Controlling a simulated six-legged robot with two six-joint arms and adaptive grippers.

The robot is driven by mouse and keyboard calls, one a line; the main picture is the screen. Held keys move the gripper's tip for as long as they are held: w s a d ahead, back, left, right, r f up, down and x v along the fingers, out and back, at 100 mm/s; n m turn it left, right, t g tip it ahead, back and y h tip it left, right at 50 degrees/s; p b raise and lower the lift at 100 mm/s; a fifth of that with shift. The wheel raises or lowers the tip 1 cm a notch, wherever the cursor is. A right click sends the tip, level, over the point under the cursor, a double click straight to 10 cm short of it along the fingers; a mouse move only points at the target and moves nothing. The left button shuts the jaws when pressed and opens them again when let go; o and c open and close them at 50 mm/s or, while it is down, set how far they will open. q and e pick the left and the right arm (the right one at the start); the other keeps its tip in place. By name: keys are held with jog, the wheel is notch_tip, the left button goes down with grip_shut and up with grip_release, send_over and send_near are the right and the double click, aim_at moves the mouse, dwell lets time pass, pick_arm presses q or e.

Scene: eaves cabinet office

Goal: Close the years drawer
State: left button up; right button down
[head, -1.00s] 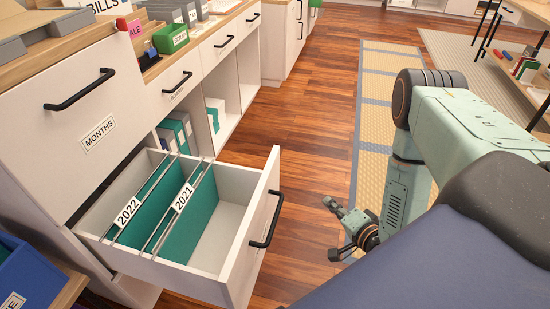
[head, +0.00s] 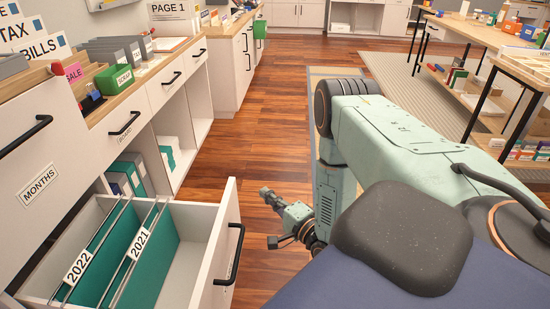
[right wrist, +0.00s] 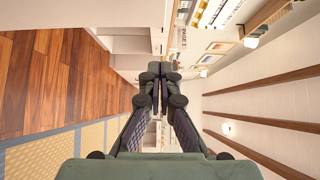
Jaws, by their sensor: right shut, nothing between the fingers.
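The open drawer (head: 203,256) stands pulled out from the white cabinet at the lower left of the head view. It holds green hanging folders labelled 2022 and 2021, and its front has a black bar handle (head: 231,254). No drawer name is readable on its front. My right gripper (head: 273,242) is to the right of the drawer front, apart from the handle, over the wood floor. In the right wrist view its dark fingers (right wrist: 160,80) are together and empty. My left gripper is not in view.
A shut drawer labelled MONTHS (head: 40,165) is above the open one. A counter with a green box (head: 114,78) and grey files runs along the left. Open shelves hold binders (head: 128,175). The wood floor (head: 255,160) right of the drawer is clear. Tables (head: 495,45) stand at the right.

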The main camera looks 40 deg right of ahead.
jog(key=w+a+b, duration=0.1)
jog(key=w+a, duration=0.1)
jog(key=w, duration=0.5)
jog(key=shift+w+b, duration=0.15)
jog(key=shift+b, duration=0.25)
jog(key=shift+a, duration=0.15)
